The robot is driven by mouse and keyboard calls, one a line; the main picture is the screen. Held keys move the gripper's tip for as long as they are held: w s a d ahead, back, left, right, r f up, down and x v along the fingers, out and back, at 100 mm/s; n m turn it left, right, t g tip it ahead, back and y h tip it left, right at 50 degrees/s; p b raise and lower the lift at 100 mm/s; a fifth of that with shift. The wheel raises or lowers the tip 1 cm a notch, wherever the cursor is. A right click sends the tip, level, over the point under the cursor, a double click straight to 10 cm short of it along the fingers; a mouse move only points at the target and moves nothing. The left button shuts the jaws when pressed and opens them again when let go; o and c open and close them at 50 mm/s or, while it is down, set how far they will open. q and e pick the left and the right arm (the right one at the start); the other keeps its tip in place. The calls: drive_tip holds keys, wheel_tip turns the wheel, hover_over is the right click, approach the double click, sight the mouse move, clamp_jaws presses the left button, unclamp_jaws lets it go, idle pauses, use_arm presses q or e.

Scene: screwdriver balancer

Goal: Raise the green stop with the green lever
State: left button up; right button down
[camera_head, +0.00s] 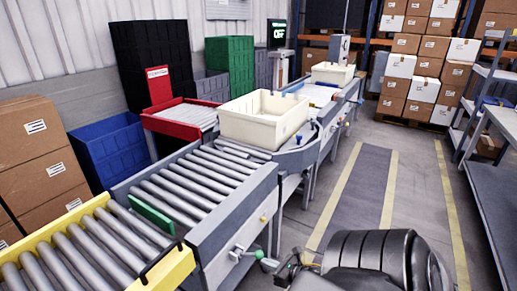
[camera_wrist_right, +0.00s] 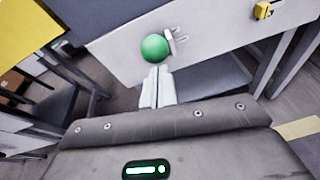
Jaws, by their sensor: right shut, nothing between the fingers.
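The green stop (camera_head: 152,213) is a flat green plate that shows above the grey rollers, near the yellow-framed conveyor end. The green lever (camera_head: 260,254) sticks out from the conveyor's grey side panel and ends in a round green knob. The knob also shows large in the right wrist view (camera_wrist_right: 155,47). My right gripper (camera_head: 282,266) is beside the knob, with its pale fingers (camera_wrist_right: 158,72) shut and empty. The fingertips appear just below the knob in the wrist view; whether they touch it I cannot tell. My left gripper is out of view.
A cream tote (camera_head: 262,132) stands farther along the conveyor line. A yellow knob (camera_wrist_right: 263,11) sits on the same side panel. A grey bench (camera_head: 490,190) is at the right. The marked floor lane (camera_head: 352,190) between is clear.

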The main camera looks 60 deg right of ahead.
drive_tip(key=s+b, duration=0.2)
drive_tip(key=s, duration=0.9)
drive_tip(key=shift+s+a, duration=0.2)
drive_tip(key=shift+s, duration=0.15)
drive_tip(key=shift+r, duration=0.1)
